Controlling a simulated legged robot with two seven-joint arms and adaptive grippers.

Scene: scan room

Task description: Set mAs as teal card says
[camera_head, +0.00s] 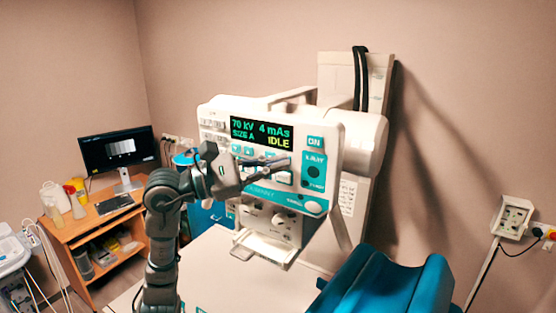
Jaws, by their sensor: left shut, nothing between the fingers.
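The white and teal X-ray control panel (327,148) faces me in the middle of the view. Its dark display (262,133) reads 70 kV, 4 mAs, SIZE A and IDLE. My left gripper (286,164) is shut and empty, in front of the panel just below the display, with its fingers pointing right. It hides part of the button rows; I cannot tell whether the fingertips touch a button. I cannot make out a separate teal card. My right gripper is not in view.
A white table (215,272) lies below the panel, with a blue padded support (385,285) at front right. A wooden desk (105,222) with a monitor (118,150) stands at the left. A wall box (513,217) with a cable is at the right.

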